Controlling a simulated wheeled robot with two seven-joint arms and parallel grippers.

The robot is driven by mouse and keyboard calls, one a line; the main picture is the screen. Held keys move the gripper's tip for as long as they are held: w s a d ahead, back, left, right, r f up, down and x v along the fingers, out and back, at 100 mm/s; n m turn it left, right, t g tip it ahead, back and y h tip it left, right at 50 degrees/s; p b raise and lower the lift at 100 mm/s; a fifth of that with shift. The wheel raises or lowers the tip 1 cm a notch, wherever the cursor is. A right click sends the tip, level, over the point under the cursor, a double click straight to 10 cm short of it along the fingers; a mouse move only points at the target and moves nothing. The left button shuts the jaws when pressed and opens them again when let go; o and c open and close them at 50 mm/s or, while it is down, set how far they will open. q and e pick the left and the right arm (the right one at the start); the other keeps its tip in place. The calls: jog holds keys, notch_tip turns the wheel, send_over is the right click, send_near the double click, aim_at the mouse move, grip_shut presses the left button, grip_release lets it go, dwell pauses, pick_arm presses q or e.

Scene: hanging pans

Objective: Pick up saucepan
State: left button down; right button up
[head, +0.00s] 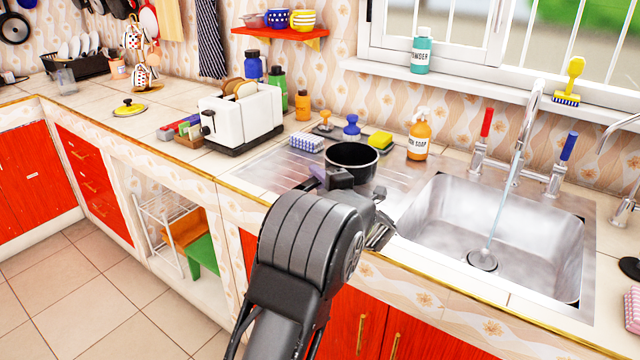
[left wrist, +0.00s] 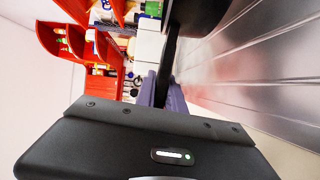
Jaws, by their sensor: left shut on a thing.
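The black saucepan (head: 352,163) is at the draining board, left of the sink. It looks upright; I cannot tell whether it touches the board. My left gripper (head: 334,180) is at its near side, shut on its handle, with the arm hiding much of the handle. In the left wrist view the dark handle (left wrist: 168,72) runs between the purple-grey fingers of the left gripper (left wrist: 164,95), and the dark pan body (left wrist: 195,15) is at the top. My right gripper is not in view.
The sink (head: 480,240) with running water lies right of the pan. A soap bottle (head: 420,138), yellow sponge (head: 380,139) and blue stopper-like item (head: 351,127) stand behind it. The white toaster (head: 243,118) is to the left. The draining board's left part is clear.

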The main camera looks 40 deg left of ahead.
pick_arm(q)
notch_tip(320, 180, up, 8)
jog(key=shift+f, duration=0.3)
dwell(0.5)
